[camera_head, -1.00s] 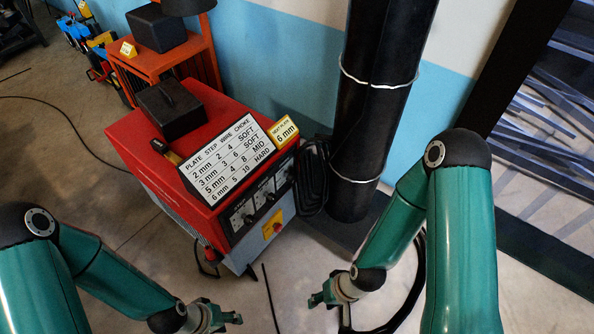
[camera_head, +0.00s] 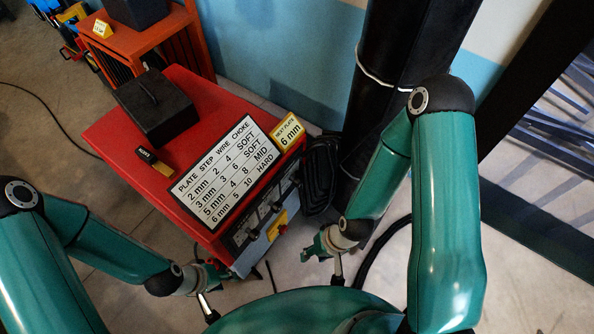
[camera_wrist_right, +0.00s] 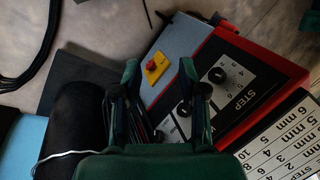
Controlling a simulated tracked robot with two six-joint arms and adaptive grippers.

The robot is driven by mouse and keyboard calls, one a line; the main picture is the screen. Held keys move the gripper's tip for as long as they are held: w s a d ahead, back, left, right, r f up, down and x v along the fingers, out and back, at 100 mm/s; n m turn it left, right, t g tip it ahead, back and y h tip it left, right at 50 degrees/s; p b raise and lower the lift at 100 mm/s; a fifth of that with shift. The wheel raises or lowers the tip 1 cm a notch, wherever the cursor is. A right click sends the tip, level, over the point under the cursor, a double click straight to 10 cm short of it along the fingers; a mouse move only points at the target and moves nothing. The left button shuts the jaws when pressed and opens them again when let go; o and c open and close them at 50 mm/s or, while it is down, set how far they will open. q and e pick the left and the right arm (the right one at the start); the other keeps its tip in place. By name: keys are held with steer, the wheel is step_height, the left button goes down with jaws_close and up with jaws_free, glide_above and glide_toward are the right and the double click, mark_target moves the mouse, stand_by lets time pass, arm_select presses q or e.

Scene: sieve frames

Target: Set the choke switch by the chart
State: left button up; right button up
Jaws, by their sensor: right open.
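The red welding machine (camera_head: 105,120) stands in the middle of the head view. A white chart (camera_head: 225,170) leans on its top, listing PLATE, STEP, WIRE and CHOKE; its 6 mm row reads 5, 10, HARD. A yellow-edged NEXT PLATE card (camera_head: 288,131) reads 6 mm. The front panel (camera_head: 242,236) carries dark knobs; the wrist view shows a STEP knob (camera_wrist_right: 217,75) and another knob (camera_wrist_right: 183,109). I cannot make out the choke switch or its setting. My right gripper (camera_wrist_right: 160,72) is open and empty before the panel. My left gripper (camera_head: 212,288) is low, left of the right one (camera_head: 318,247).
A red button on a yellow plate (camera_wrist_right: 154,67) sits on the panel. A black box (camera_head: 155,108) and a small yellow-and-black item (camera_head: 153,160) lie on top. A black column (camera_head: 405,70) and coiled cable (camera_head: 320,175) stand right. An orange rack (camera_head: 170,35) is behind.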

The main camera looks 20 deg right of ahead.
mark_target(299, 183)
arm_select(q)
steer(key=shift+w+a, duration=0.1)
steer(key=shift+w, duration=0.3)
arm_select(e)
steer(key=shift+w+a, duration=0.1)
steer(key=shift+w, duration=0.35)
steer(key=shift+o, duration=0.3)
